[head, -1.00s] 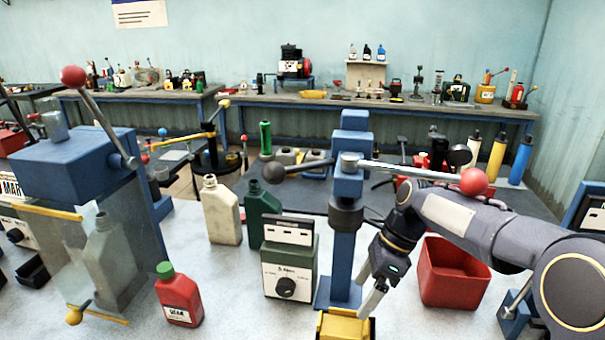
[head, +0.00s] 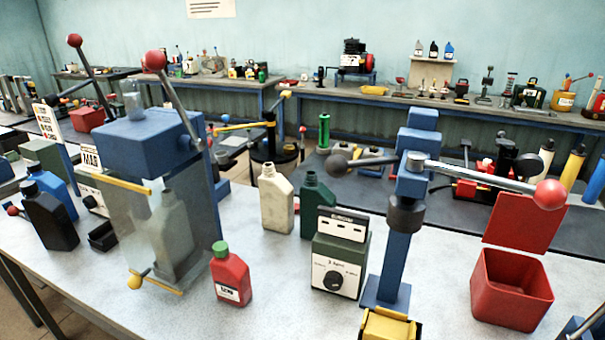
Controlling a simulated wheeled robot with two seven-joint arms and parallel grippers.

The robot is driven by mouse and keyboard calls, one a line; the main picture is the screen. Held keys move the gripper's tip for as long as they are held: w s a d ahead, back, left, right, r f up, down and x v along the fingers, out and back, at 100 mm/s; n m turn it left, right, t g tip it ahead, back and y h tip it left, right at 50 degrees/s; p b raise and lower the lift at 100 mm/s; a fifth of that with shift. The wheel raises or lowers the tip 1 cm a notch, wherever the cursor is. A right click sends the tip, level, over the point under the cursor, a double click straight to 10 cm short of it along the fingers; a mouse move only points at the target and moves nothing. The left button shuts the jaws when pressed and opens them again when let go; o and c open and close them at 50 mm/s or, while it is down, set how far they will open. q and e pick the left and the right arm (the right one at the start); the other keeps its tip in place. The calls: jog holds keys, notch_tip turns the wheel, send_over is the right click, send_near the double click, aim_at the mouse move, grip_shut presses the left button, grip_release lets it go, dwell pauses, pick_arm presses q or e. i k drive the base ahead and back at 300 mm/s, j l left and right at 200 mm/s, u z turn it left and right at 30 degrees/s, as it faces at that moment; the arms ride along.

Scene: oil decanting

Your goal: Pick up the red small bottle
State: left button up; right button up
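The red small bottle (head: 231,277) has a green cap and a white label. It stands upright on the light grey worktop (head: 262,318), just right of the clear-walled blue machine (head: 155,150) and left of a green box with a dial (head: 338,268). Nothing is in front of the bottle and nothing touches it. Neither of my grippers shows in the head view.
A cream bottle (head: 276,202) and a dark green bottle (head: 317,203) stand behind the red one. A blue lever press (head: 393,255) and an open red bin (head: 510,292) are at right. A black bottle (head: 48,218) stands at left. The worktop in front is clear.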

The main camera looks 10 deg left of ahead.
aim_at(232, 278)
jog(key=i+j, duration=0.1)
jog(key=j, duration=0.4)
jog(key=i+j, duration=0.1)
jog(key=j, duration=0.45)
jog(key=i+j, duration=0.1)
jog(key=j, duration=0.4)
jog(key=i+j, duration=0.1)
jog(key=j, duration=0.4)
jog(key=i+j+z, duration=0.1)
jog(key=j, duration=0.45)
